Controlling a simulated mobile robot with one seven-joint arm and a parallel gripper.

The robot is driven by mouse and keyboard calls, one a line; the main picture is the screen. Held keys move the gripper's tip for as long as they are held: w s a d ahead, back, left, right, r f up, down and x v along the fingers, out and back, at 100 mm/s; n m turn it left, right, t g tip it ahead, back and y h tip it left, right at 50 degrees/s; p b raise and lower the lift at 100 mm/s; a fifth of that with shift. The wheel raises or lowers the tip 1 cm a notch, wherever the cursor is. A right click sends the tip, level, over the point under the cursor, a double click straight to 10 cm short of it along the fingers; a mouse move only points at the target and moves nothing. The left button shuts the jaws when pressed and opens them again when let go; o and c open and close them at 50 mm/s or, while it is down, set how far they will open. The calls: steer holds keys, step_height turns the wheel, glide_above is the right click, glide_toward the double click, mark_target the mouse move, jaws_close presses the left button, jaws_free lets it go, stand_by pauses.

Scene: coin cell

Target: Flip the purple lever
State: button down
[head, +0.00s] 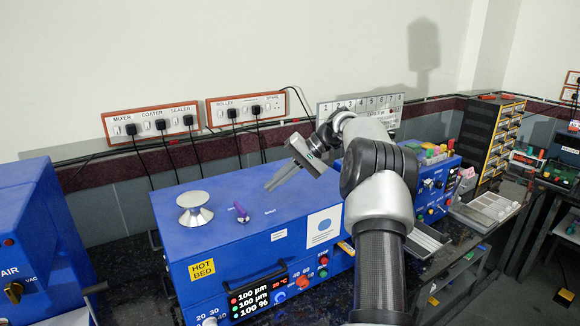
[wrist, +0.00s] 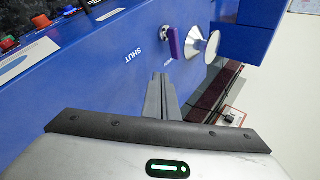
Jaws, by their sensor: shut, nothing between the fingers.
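The purple lever (head: 240,211) is a small handle on top of the blue hot-bed machine (head: 175,240), just right of a silver knob (head: 195,207). In the wrist view the purple lever (wrist: 176,45) sits beside the silver knob (wrist: 201,45), with the printed word SHUT nearby on the blue top. My gripper (head: 270,187) is above the machine top, to the right of the lever and apart from it. In the wrist view the fingers of my gripper (wrist: 160,76) are together and empty, pointing toward the lever area.
Power sockets with plugged cables (head: 155,122) line the back wall. Another blue machine (head: 35,240) stands at the left. A smaller blue box with coloured knobs (head: 437,185) and a black drawer rack (head: 490,135) are at the right. The blue top around the lever is mostly clear.

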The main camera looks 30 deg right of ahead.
steer(key=shift+w+d+r+p, duration=0.15)
steer(key=shift+d+r+p, duration=0.8)
steer(key=shift+d+r, duration=1.05)
steer(key=shift+f, duration=0.1)
steer(key=s+a+r+n+h, duration=0.1)
steer(key=s+a+r+h, duration=0.1)
steer(key=s+a+r, duration=0.3)
steer(key=s+a+r+h, duration=0.1)
steer(key=a+r, duration=0.1)
steer(key=a, duration=0.4)
steer(key=s+a+r+n+h, duration=0.1)
steer(key=s+a+r+h, duration=0.1)
steer(key=s+a+r, duration=0.3)
steer(key=s+a+f+n+h, duration=0.1)
steer(key=s+a, duration=0.2)
steer(key=s, duration=0.5)
steer(key=s+a+f+h, duration=0.1)
steer(key=s+a+h, duration=0.15)
steer(key=s, duration=0.45)
steer(key=s+f+n, duration=0.1)
steer(key=s+f, duration=0.2)
steer(key=s, duration=0.3)
steer(key=s+a+f+n+t, duration=0.1)
steer(key=s+f, duration=0.2)
steer(key=s, duration=0.3)
steer(key=shift+s+a+f+t, duration=0.2)
steer(key=shift+s+f+t, duration=0.05)
steer(key=shift+f+t, duration=0.1)
